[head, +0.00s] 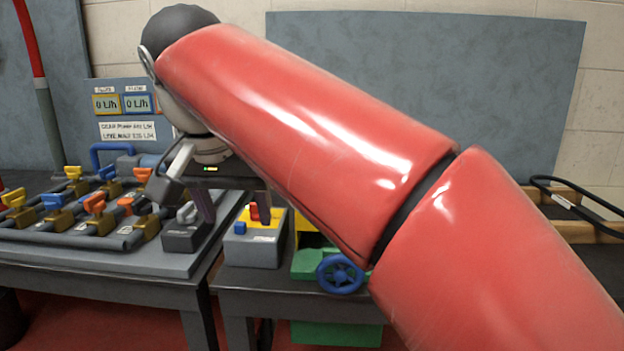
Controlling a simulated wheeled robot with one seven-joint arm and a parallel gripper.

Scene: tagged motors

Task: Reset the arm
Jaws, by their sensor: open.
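My red arm crosses the head view from the lower right to the upper left and hides much of the middle. A red switch (255,212) and a blue button (240,228) show on that box. I cannot tell whether a finger touches the box.
Several coloured valve handles and pipes stand on the board at left. Two flow displays (122,103) are behind. A green object with a blue handwheel (340,274) sits right of the box, partly behind my arm. A wooden tray (588,232) is at far right.

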